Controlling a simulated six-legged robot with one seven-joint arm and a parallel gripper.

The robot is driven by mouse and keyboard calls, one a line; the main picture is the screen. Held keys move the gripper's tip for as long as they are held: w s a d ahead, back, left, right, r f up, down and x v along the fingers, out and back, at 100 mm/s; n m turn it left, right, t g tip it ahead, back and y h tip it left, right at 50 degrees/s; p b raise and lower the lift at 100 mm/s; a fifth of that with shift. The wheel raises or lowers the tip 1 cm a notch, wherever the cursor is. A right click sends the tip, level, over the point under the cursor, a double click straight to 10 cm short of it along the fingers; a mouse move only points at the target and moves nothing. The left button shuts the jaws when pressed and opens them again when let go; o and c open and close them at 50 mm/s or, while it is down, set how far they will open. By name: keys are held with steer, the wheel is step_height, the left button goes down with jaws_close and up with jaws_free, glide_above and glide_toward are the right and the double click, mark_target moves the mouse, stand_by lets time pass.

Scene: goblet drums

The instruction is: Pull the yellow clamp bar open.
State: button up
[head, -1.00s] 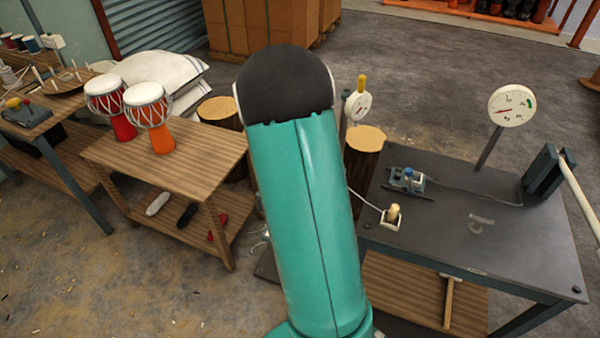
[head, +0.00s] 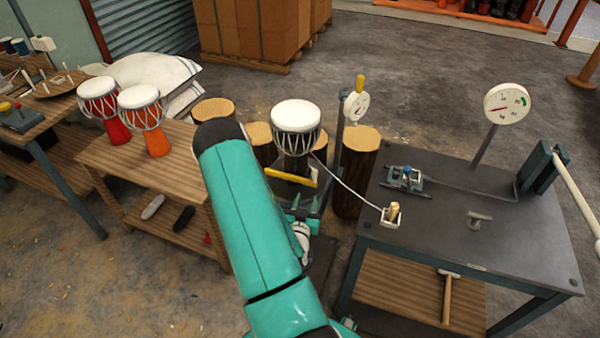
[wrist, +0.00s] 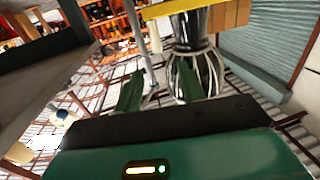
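The yellow clamp bar (head: 292,176) lies across the front of a dark drum with a white head (head: 296,116), in the middle of the head view. In the wrist view the bar (wrist: 168,9) crosses the top edge, in front of the drum's dark, roped body (wrist: 196,72). My gripper (head: 306,204) is just below and to the right of the bar in the head view. Its two fingers stand apart in the wrist view (wrist: 158,88) with nothing between them. They appear clear of the bar. My arm hides the area left of the stand.
A cable runs to a small switch box (head: 391,216) on the dark workbench (head: 440,235). A wooden table (head: 185,180) with two drums is at left. Log stumps (head: 360,165) stand behind.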

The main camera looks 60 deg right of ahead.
mark_target(314, 174)
steer(key=x, duration=1.3)
steer(key=shift+s+d, duration=0.2)
steer(key=shift+d, duration=0.3)
steer(key=shift+c, duration=0.2)
jaws_close()
